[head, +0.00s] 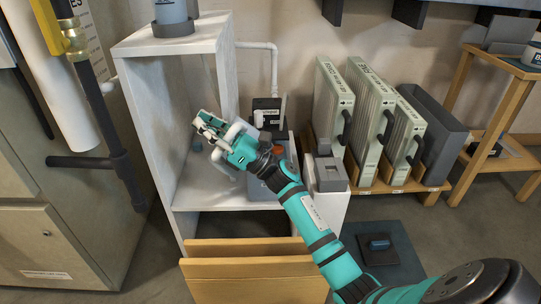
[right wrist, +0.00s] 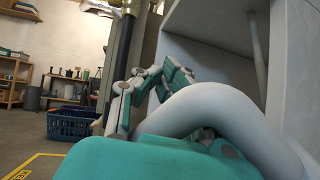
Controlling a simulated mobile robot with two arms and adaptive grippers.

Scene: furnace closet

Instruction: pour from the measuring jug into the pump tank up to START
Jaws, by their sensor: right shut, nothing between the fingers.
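My right gripper (head: 208,124) is shut and empty, in front of the opening of the white shelf unit. Its fingers also show in the right wrist view (right wrist: 150,88), beside a thick white curved pipe that fills the foreground there. Behind my right wrist, a grey tank-like body (head: 258,190) stands on the unit's lower shelf, largely hidden by my arm; an orange-red part (head: 277,150) shows by it. A blue-grey cylindrical vessel (head: 171,10) stands in a dark ring on top of the unit, cut off by the frame; I cannot tell whether it is the measuring jug. My left gripper is out of view.
The white shelf unit (head: 170,47) surrounds the space by my gripper. Wooden boards (head: 255,270) stand low in front. Tall pleated filters (head: 368,115) stand in a rack to the right. A dark pipe (head: 105,125) stands left. A blue basket (right wrist: 75,124) is on the floor.

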